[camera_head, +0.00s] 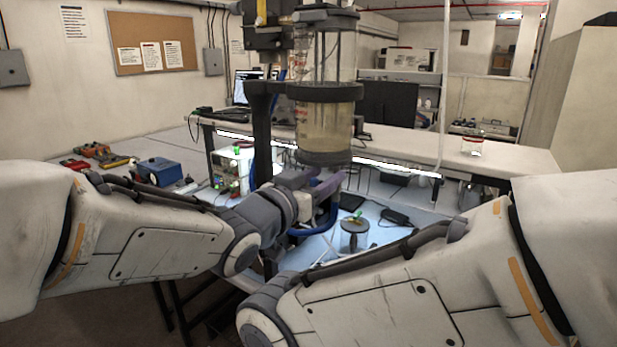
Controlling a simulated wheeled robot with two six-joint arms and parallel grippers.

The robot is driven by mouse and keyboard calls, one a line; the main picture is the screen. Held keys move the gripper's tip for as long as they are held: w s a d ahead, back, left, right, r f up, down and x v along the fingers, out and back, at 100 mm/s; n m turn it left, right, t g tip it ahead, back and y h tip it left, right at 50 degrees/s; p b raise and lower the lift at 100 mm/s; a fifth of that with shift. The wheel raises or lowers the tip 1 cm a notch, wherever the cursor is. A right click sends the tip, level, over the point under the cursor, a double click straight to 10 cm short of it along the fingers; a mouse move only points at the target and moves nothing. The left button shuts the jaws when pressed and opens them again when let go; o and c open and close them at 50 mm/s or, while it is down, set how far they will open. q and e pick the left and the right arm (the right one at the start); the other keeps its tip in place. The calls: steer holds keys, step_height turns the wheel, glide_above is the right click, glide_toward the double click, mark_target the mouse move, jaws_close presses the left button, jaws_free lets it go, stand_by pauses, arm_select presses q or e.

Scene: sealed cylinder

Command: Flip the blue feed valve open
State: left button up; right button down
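A clear cylinder (324,60) with a dark collar and base hangs in a black stand at the centre and holds cloudy tan liquid in its lower part. My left gripper (318,183) is just below the cylinder's base, small and partly hidden by its own wrist. Its finger opening cannot be made out. A blue hose (320,226) curves below and beside this gripper. I cannot pick out the blue feed valve or its handle clearly. My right arm comes in from the right along the bottom, and its gripper is not in view.
A lit bench (385,232) lies below the cylinder, with a small round stand (354,236) on it. A blue box (160,171) and tools sit on the left table. A lit equipment box (232,168) stands left of the cylinder.

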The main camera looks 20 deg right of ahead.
mark_target(311, 184)
arm_select(q)
steer(key=shift+a, duration=0.1)
steer(key=b+v, duration=0.3)
steer(key=v, duration=0.6)
steer(key=shift+s+a, duration=0.5)
steer(key=shift+f, duration=0.1)
steer(key=s+a+f+n+g+y, duration=0.15)
steer(key=a+f+y, duration=0.25)
steer(key=f, duration=0.4)
steer(key=s+a+f+n+g+y, duration=0.15)
steer(key=a+f+y, duration=0.3)
steer(key=f, duration=0.45)
steer(key=s+a+f+g+y, duration=0.2)
steer(key=s+a+f+g, duration=0.2)
steer(key=s, duration=0.4)
steer(key=s+a+f+g+y, duration=0.2)
steer(key=s+a+f+g, duration=0.2)
steer(key=s+f, duration=0.2)
steer(key=shift+s+a+y, duration=0.3)
steer(key=shift+s+y, duration=0.05)
steer(key=shift+s, duration=0.55)
